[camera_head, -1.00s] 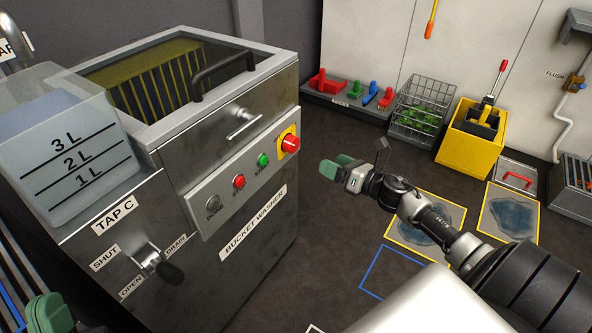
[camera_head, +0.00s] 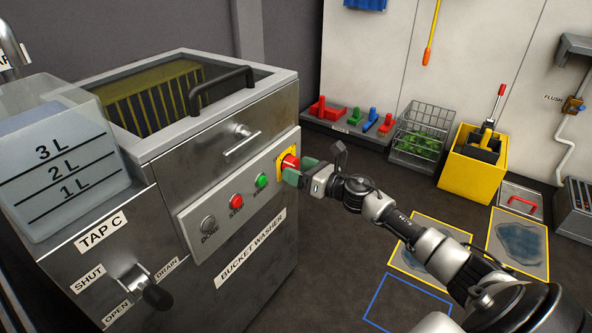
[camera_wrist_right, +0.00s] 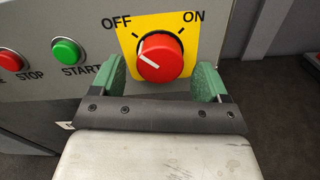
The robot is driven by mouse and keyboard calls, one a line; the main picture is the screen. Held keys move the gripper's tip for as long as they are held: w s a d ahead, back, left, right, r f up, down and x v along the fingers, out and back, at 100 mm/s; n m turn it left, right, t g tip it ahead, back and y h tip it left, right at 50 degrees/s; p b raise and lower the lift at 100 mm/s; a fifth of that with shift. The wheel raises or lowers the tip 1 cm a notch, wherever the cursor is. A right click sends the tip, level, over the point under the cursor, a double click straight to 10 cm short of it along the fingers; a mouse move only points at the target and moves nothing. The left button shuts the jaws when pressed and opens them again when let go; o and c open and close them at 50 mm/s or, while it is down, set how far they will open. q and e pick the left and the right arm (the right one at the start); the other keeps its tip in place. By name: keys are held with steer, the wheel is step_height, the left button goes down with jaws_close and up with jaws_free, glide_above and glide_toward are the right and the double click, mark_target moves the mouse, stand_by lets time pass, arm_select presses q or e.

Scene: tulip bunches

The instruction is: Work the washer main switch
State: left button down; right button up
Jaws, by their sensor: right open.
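The washer main switch (camera_wrist_right: 160,54) is a red round knob on a yellow plate marked OFF and ON on the bucket washer's front panel. Its white pointer line is turned toward OFF in the right wrist view. The knob also shows in the head view (camera_head: 288,162), partly hidden by my gripper. My right gripper (camera_head: 297,174) is open right at the knob. In the right wrist view its green fingers (camera_wrist_right: 162,82) stand on either side of the knob, with gaps; I cannot tell whether they reach around it. My left gripper is not in view.
Left of the switch are the green START button (camera_head: 261,181), the red STOP button (camera_head: 236,202) and the DONE lamp (camera_head: 208,224). A handle (camera_head: 241,143) sticks out above the panel. The tap lever (camera_head: 146,287) is lower left.

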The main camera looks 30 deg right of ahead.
steer(key=shift+w+a, duration=0.25)
steer(key=shift+w, duration=0.3)
steer(key=c, duration=0.9)
steer(key=shift+c, duration=0.2)
